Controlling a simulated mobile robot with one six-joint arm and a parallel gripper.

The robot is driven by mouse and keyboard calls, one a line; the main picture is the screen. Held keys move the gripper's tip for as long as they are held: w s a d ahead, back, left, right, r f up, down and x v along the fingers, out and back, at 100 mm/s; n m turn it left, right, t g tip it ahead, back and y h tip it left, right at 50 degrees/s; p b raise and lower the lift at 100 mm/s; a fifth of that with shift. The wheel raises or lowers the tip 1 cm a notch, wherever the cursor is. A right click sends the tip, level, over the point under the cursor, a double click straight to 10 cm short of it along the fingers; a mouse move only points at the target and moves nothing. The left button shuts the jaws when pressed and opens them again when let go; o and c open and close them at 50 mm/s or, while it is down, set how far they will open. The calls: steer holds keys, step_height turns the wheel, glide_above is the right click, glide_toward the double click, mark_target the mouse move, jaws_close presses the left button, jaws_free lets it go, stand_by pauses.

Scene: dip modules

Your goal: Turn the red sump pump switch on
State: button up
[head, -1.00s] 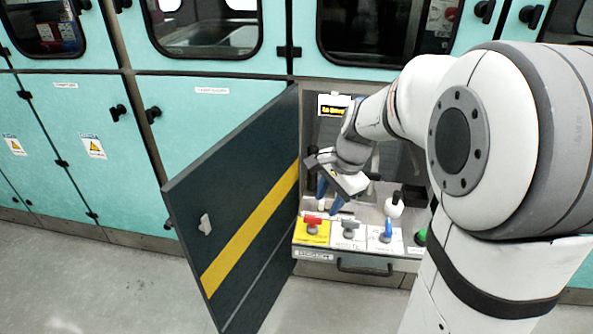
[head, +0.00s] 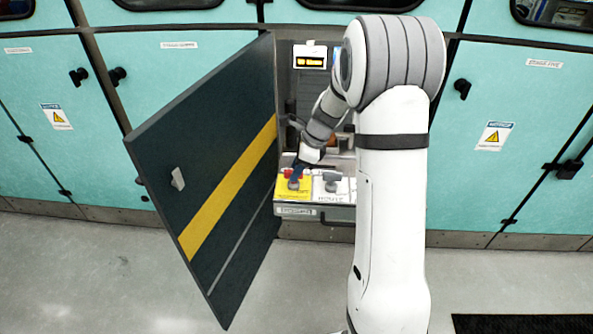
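The red switch (head: 290,174) sits on a yellow plate (head: 283,194) at the left end of the switch panel, inside the open cabinet. It has a red handle over a grey base.
A grey switch (head: 331,183) on a white plate is just right of the yellow one. My arm hides the panel further right. The dark cabinet door (head: 215,160) with a yellow stripe stands open at the left. A lit orange display (head: 309,62) is above. The floor in front is clear.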

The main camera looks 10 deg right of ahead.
steer(key=shift+a+f, duration=0.2)
steer(key=shift+f, duration=0.2)
steer(key=shift+c, duration=0.4)
jaws_close()
